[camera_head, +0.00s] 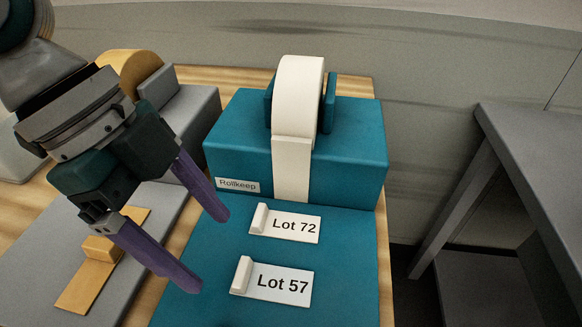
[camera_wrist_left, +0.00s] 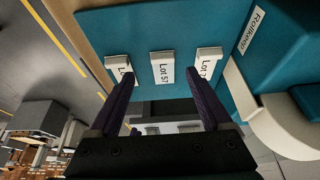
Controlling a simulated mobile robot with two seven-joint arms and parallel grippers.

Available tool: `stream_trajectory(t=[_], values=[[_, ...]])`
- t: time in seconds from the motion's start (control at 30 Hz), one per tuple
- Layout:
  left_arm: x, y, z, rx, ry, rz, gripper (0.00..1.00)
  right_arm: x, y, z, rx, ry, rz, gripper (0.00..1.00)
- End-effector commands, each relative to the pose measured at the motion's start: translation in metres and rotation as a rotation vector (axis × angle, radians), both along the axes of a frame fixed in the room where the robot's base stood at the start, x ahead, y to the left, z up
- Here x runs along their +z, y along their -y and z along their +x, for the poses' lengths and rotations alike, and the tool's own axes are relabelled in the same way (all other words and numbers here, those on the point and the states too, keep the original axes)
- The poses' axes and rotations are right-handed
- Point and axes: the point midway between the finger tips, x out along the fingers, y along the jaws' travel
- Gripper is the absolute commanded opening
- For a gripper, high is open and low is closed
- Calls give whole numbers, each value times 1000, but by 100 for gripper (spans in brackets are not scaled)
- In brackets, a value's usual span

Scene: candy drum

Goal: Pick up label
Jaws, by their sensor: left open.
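Two white labels with raised tabs lie on a teal surface: "Lot 72" (camera_head: 292,226) nearer the dispenser and "Lot 57" (camera_head: 280,283) in front of it. The left wrist view also shows "Lot 57" (camera_wrist_left: 162,70), "Lot 72" (camera_wrist_left: 207,62) and a third label (camera_wrist_left: 118,65), partly hidden by a finger, its text unreadable. My left gripper (camera_head: 212,251) is open and empty, its purple fingers apart, just left of the labels in the head view. In the wrist view, "Lot 57" appears between the fingers. Contact with the surface cannot be told. My right gripper is not in view.
Behind the labels stands a teal dispenser (camera_head: 235,145) marked "Rollkeep" with a cream roll (camera_head: 299,85). A grey unit with a yellow strip (camera_head: 75,288) lies at left, a similar unit (camera_head: 200,105) behind it. A grey table (camera_head: 540,150) stands apart at right.

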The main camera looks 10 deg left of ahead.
Motion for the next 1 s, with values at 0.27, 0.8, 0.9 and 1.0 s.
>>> stream_trajectory(t=[0.27,0.8,0.9,1.0], values=[[-30,13,2,0,-2,0,82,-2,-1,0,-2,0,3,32],[-57,24,3,-1,0,1,75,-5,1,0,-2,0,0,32],[-57,24,3,-1,0,1,63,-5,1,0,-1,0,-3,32],[-57,24,3,-1,0,1,52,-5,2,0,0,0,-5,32]])
